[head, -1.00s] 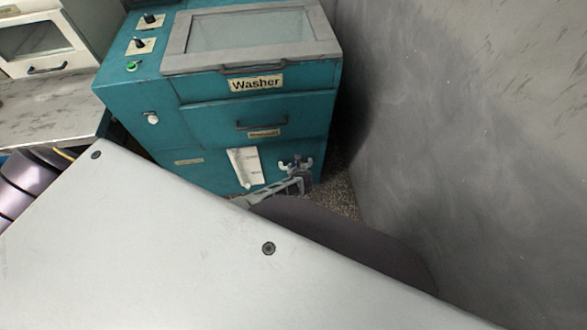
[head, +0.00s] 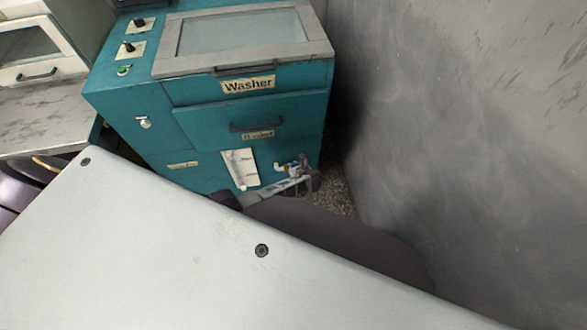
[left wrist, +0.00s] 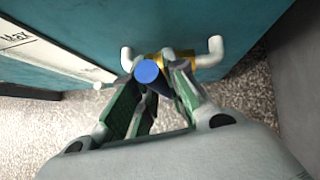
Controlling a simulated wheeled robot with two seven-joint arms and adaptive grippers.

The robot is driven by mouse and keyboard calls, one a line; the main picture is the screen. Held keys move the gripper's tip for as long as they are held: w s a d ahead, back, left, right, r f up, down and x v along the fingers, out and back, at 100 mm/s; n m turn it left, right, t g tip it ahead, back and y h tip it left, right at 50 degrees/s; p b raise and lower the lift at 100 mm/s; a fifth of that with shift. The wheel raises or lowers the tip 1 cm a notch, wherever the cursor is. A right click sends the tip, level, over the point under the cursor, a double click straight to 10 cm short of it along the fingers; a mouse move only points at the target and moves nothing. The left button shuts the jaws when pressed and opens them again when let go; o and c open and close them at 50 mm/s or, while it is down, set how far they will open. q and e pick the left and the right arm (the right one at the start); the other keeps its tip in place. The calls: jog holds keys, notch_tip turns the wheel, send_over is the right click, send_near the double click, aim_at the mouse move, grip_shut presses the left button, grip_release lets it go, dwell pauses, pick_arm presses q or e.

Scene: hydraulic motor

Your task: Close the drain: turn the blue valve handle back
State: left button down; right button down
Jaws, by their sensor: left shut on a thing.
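The teal washer (head: 205,125) stands ahead, with a drain valve low on its front at the right. In the left wrist view the valve's blue handle (left wrist: 148,72) sits between the fingertips of my left gripper (left wrist: 160,75), which is shut on it. Behind it are a brass valve body (left wrist: 182,58) and a pale curved pipe (left wrist: 212,50). In the head view the left gripper (head: 302,182) is small and partly hidden behind my grey body panel, at the valve (head: 290,167). My right gripper is not in view.
A grey wall (head: 450,120) rises close to the right of the washer. A white level gauge plate (head: 241,168) is just left of the valve. Speckled floor (head: 338,190) shows between washer and wall. A worktop (head: 45,120) stands at the left.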

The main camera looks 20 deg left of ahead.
pick_arm(q)
jog(key=shift+d, duration=0.1)
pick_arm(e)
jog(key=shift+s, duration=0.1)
pick_arm(q)
jog(key=c, duration=1.4)
grip_release()
jog(key=shift+c, duration=0.2)
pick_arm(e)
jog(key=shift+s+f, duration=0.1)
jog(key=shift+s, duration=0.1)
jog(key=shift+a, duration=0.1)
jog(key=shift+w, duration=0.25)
pick_arm(q)
jog(key=shift+s+r, duration=0.1)
jog(key=v, duration=1.1)
jog(key=shift+s+d+r, duration=0.15)
jog(key=shift+d+r, duration=0.05)
jog(key=shift+d, duration=0.1)
